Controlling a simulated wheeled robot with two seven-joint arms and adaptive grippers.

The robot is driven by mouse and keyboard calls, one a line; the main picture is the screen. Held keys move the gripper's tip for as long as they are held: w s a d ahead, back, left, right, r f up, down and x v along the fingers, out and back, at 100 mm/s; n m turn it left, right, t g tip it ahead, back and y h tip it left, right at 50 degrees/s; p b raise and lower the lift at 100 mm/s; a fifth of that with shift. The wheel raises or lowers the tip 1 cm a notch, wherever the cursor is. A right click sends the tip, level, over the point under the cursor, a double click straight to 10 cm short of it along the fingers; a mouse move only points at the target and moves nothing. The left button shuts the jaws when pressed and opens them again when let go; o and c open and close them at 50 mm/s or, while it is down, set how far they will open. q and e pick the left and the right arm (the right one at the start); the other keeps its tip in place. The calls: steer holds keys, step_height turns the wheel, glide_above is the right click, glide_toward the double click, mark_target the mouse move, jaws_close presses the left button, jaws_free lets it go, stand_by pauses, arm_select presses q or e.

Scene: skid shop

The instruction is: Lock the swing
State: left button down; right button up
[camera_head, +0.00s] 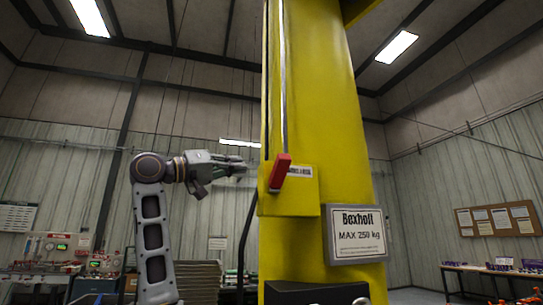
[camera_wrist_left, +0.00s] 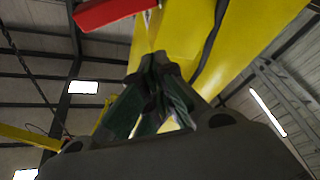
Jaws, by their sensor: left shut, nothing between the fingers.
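A tall yellow column (camera_head: 335,120) stands in the middle of the head view. A red lever handle (camera_head: 280,172) sits on a yellow box (camera_head: 292,200) on the column's left face, tilted with its top to the right. The red handle also shows at the top of the left wrist view (camera_wrist_left: 110,12). My left gripper (camera_head: 243,169) is left of the handle, with its fingers pointing right toward the column and a gap between. In the left wrist view its fingertips (camera_wrist_left: 158,62) are together and empty, below and right of the handle. My right gripper is not seen.
A dark hose or cable (camera_head: 243,235) hangs left of the column. Benches (camera_head: 485,270) stand far back.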

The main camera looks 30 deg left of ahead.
arm_select(q)
steer(key=s+d+r, duration=0.1)
steer(key=s+r+m+h, duration=0.1)
steer(key=s+d+h, duration=0.1)
steer(key=s, duration=0.1)
steer(key=shift+d+r+g, duration=0.3)
steer(key=shift+r+g, duration=0.1)
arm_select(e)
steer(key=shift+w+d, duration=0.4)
arm_select(q)
steer(key=p, duration=0.4)
glide_above(279, 173)
steer(key=s+a, duration=0.2)
steer(key=a, duration=0.1)
steer(key=shift+w+d+f, duration=0.15)
steer(key=shift+w+f, duration=0.1)
steer(key=shift+f, duration=0.05)
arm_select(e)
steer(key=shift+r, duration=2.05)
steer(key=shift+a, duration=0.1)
arm_select(q)
steer(key=shift+d+m, duration=0.2)
steer(key=shift+m, duration=0.2)
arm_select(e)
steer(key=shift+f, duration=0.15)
